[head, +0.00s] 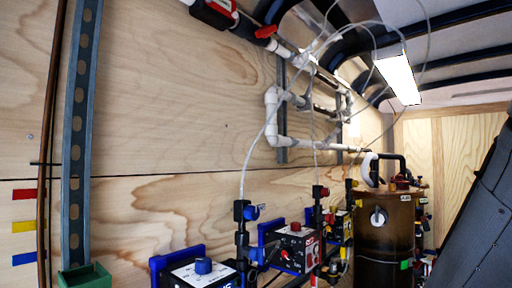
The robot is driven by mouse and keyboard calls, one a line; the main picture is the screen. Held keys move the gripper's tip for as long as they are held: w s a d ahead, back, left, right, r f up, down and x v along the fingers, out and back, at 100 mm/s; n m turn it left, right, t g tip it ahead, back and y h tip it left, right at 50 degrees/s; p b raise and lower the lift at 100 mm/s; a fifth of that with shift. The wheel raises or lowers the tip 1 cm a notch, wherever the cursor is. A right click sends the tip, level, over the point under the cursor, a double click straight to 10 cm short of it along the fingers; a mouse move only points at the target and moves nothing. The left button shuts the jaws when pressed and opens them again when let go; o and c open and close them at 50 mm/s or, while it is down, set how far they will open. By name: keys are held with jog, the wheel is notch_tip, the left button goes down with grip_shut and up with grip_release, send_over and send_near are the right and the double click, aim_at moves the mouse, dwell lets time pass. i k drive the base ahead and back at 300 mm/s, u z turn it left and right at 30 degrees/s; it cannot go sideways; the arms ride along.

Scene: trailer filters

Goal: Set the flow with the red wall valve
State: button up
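A red valve handle (266,31) sits on the white pipe that runs along the upper plywood wall, near the top middle of the head view. A second red part (219,8), with a dark body, is on the same pipe farther left and is cut by the top edge. I cannot tell from this view which one is the red wall valve, or how far either is turned. My gripper is not in view, and nothing is seen touching either red part.
Blue-framed pump boxes (202,272) and (291,248) line the wall below, with thin clear tubes rising from them. A brown tank (384,222) stands at right. A green bin (85,276) is at lower left. A large dark panel-like shape fills the right edge.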

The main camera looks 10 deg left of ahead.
aim_at(265, 32)
jog(key=z, duration=1.9)
jog(key=i, duration=0.8)
jog(key=u, duration=2.75)
